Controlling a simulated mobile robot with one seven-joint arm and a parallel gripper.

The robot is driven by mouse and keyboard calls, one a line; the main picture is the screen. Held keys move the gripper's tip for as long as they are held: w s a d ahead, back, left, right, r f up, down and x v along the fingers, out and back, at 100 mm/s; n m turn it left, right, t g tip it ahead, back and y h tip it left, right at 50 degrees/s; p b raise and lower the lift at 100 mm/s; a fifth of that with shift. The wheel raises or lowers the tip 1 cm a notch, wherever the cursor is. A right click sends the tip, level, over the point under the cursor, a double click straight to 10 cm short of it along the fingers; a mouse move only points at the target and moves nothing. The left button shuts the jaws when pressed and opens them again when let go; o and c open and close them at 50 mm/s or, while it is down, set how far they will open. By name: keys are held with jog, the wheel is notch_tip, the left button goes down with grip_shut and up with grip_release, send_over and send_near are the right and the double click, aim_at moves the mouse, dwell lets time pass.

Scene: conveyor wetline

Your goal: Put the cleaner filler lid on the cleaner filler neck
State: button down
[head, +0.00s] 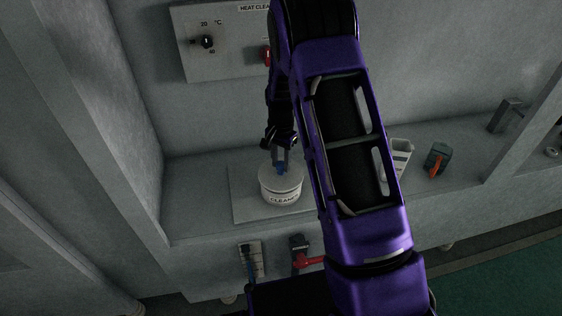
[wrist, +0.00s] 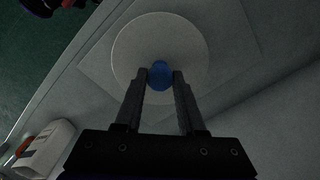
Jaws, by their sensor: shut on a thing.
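The cleaner filler lid is a pale round disc (wrist: 190,42) with a blue knob (wrist: 160,75) in its middle. My gripper (wrist: 161,78) is shut on the blue knob, with one finger on each side. In the head view my gripper (head: 280,160) points down over the white cylindrical cleaner filler neck (head: 281,195), which is labelled CLEANER. The lid (head: 281,177) is at the top of the neck there and looks level. I cannot tell whether it rests on the rim or is slightly above it. In the wrist view the lid hides the neck.
The neck stands on a pale square plate (head: 246,207) on the ledge. A white container (head: 401,152) and a dark object with an orange part (head: 437,159) stand to the right. A control panel (head: 222,45) is on the back wall. A red-handled valve (head: 305,259) is below the ledge.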

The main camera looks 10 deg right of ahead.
jog(key=shift+f+b, duration=0.35)
jog(key=shift+f, duration=0.2)
jog(key=shift+c, duration=2.1)
grip_release()
jog(key=shift+r, duration=0.1)
notch_tip(320, 180, up, 17)
jog(key=p, duration=0.2)
jog(key=shift+r+p, duration=0.2)
jog(key=shift+p, duration=0.1)
